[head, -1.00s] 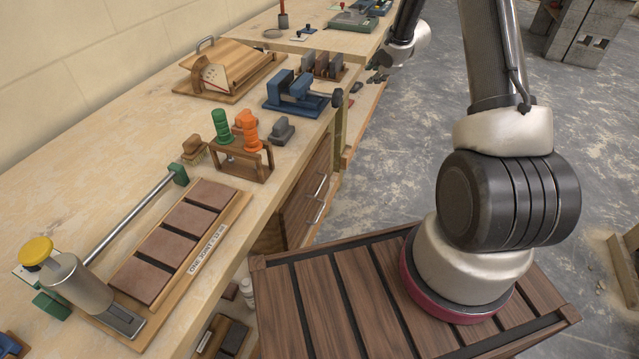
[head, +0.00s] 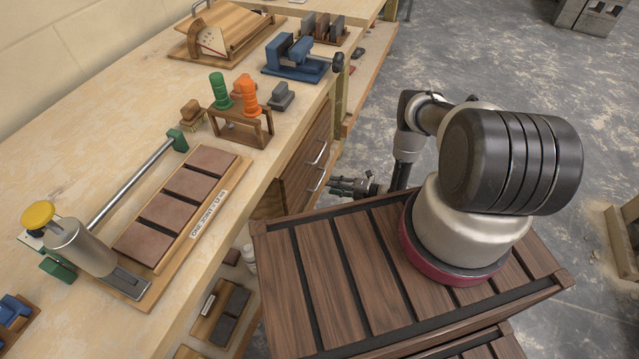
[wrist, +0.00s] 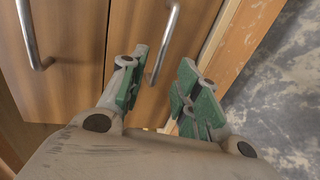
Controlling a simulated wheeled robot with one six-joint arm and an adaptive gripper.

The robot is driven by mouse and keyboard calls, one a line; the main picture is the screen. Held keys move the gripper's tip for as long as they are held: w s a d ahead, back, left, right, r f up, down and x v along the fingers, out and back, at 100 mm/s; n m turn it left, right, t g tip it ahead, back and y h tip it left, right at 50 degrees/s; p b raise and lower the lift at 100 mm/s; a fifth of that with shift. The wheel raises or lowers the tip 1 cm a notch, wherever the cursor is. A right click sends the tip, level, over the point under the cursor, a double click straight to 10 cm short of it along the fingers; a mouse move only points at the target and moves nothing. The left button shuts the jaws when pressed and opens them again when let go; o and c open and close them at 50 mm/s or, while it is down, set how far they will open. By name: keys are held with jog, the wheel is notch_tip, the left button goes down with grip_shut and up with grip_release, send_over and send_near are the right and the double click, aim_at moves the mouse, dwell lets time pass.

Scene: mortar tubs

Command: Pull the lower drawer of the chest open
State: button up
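The chest has two wooden drawer fronts with metal bar handles, under the bench top. The lower drawer (head: 297,192) looks shut, with its handle (head: 317,184) facing my gripper (head: 338,187). In the wrist view, the picture is turned, so the lower drawer's handle (wrist: 166,45) runs up the middle and the upper drawer's handle (wrist: 30,40) is at the left. My gripper (wrist: 160,88) is open, its green-padded fingers on either side of the lower handle's near end. Whether they touch it cannot be told.
A slatted dark wood top (head: 370,265) lies in front of the chest, close below my arm. The bench top (head: 110,130) carries a blue vise (head: 295,62) and a rack with green and orange handles (head: 240,125). Grey floor (head: 480,60) is open at right.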

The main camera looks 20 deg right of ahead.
aim_at(320, 182)
jog(key=x, duration=0.7)
grip_shut()
